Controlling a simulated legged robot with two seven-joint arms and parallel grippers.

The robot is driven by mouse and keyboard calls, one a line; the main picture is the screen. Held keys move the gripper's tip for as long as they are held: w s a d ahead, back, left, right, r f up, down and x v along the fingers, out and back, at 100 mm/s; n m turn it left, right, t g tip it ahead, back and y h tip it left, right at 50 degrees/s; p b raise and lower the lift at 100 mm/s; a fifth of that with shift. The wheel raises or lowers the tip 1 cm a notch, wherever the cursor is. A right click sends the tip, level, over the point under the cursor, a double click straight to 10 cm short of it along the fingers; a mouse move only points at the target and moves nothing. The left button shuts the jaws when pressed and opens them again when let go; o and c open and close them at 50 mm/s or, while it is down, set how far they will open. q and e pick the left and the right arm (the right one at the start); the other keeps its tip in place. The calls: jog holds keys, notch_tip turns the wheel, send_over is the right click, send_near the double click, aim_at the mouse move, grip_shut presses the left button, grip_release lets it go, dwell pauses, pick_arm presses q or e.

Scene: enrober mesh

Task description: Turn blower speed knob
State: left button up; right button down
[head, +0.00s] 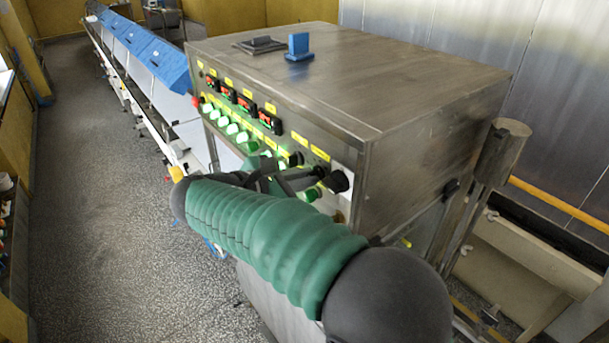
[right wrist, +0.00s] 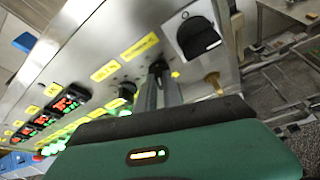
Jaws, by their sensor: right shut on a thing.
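The control panel (head: 290,140) is the front face of a steel cabinet, with displays, lit green buttons and black knobs under yellow labels. My right gripper (head: 312,175) reaches the right part of this panel. In the right wrist view, my right gripper (right wrist: 160,82) is shut on a small black knob (right wrist: 158,66) below a yellow label. The knob is mostly hidden between the fingertips. The label text is too small to read, so I cannot tell whether this is the blower speed knob. My left gripper is not in view.
A larger black switch (right wrist: 196,36) on a white plate sits close beside the held knob. Another black knob (right wrist: 126,91) is on its other side. A conveyor with blue covers (head: 150,55) runs back at the left. The floor at left is clear.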

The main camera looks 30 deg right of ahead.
jog(key=shift+a+f, duration=0.1)
jog(key=shift+f, duration=0.1)
jog(key=c, duration=1.6)
grip_release()
jog(key=shift+o, duration=0.6)
jog(key=shift+w+r, duration=0.1)
jog(key=shift+w, duration=0.05)
jog(key=b+v, duration=0.4)
jog(key=v, duration=1.3)
jog(key=shift+a, duration=0.2)
jog(key=shift+w+d+b, duration=0.15)
jog(key=shift+d+b, duration=0.1)
jog(key=shift+b, duration=0.05)
